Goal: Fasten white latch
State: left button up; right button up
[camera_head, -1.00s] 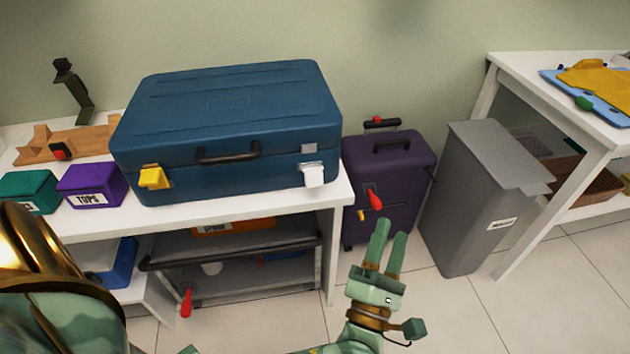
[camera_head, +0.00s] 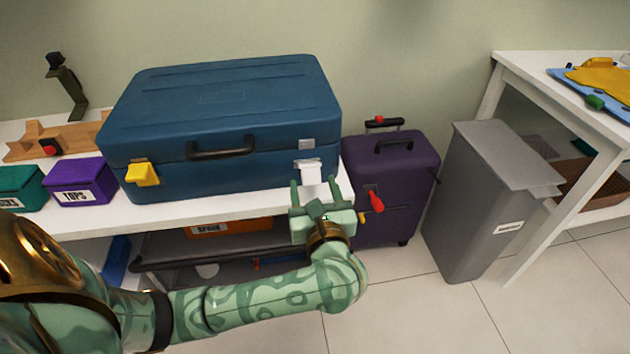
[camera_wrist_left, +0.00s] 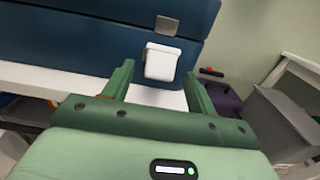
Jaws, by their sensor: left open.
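The white latch (camera_head: 310,171) is on the front right of the blue suitcase (camera_head: 222,125), hanging down and tilted outward below a grey metal catch plate (camera_head: 307,144). In the left wrist view the white latch (camera_wrist_left: 161,62) shows below the plate (camera_wrist_left: 167,26), apart from it. My left gripper (camera_head: 317,188) is open, just in front of and below the latch. In the wrist view its two fingers stand on either side of the latch, with nothing gripped. A yellow latch (camera_head: 142,174) is at the suitcase's front left. My right gripper is not in view.
The suitcase lies on a white table (camera_head: 225,212). Purple (camera_head: 80,181) and teal (camera_head: 20,188) boxes stand to its left. A purple suitcase (camera_head: 392,180) and a grey bin (camera_head: 487,195) stand on the floor to the right. A cart is under the table.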

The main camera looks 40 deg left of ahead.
aim_at(312, 180)
pick_arm(q)
jog(key=x, duration=0.2)
jog(key=shift+w+a+f+b, duration=0.1)
jog(key=shift+w+a+b, duration=0.15)
jog(key=shift+b, duration=0.1)
jog(key=shift+w+a, duration=0.25)
jog(key=shift+a, duration=0.05)
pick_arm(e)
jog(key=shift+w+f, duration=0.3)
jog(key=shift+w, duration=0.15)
pick_arm(q)
jog(key=c, duration=0.9)
jog(key=shift+o, duration=0.2)
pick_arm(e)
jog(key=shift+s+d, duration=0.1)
